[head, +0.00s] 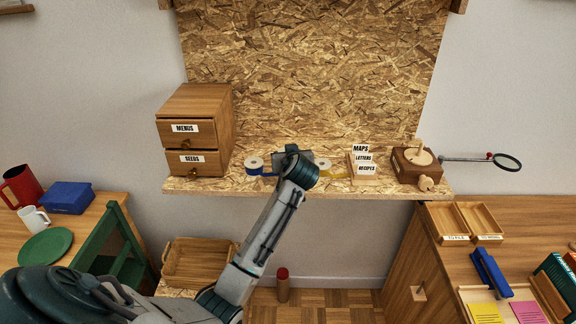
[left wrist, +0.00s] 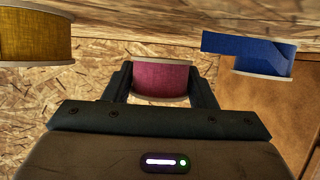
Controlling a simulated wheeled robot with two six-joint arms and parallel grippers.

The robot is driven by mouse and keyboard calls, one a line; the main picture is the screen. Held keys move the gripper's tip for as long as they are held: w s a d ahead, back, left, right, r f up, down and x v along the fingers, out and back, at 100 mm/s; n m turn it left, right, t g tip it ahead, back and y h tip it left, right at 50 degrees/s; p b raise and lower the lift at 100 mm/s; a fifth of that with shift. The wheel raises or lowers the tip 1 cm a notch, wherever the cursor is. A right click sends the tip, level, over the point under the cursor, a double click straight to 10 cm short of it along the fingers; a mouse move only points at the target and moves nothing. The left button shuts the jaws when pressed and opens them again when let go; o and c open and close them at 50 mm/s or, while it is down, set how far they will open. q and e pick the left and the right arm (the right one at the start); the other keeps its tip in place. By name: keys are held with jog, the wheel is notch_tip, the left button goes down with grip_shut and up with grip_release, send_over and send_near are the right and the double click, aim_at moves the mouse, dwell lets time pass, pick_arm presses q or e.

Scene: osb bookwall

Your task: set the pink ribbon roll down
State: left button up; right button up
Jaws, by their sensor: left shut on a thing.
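The pink ribbon roll (left wrist: 162,79) sits between the two fingers of my left gripper (left wrist: 162,84) in the left wrist view. The fingers are shut on it, one at each side. In the head view my left gripper (head: 291,156) is over the OSB shelf (head: 225,186), between the blue ribbon roll (head: 254,163) and the yellow ribbon roll (head: 323,164). The gripper and arm hide the pink roll there. I cannot tell whether the pink roll touches the shelf. My right gripper is not in view.
A wooden drawer box (head: 194,130) stands on the shelf at the left. A card holder (head: 362,168) and a wooden box with a round top (head: 416,161) stand at the right. A magnifier (head: 507,162) juts out beyond the shelf's right end. The OSB back wall (head: 310,70) rises behind.

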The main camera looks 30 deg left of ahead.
pick_arm(q)
jog(key=shift+f+b, duration=0.5)
jog(key=shift+f, duration=0.7)
jog(key=shift+f, duration=0.15)
jog(key=o, duration=1)
jog(key=shift+o, duration=0.2)
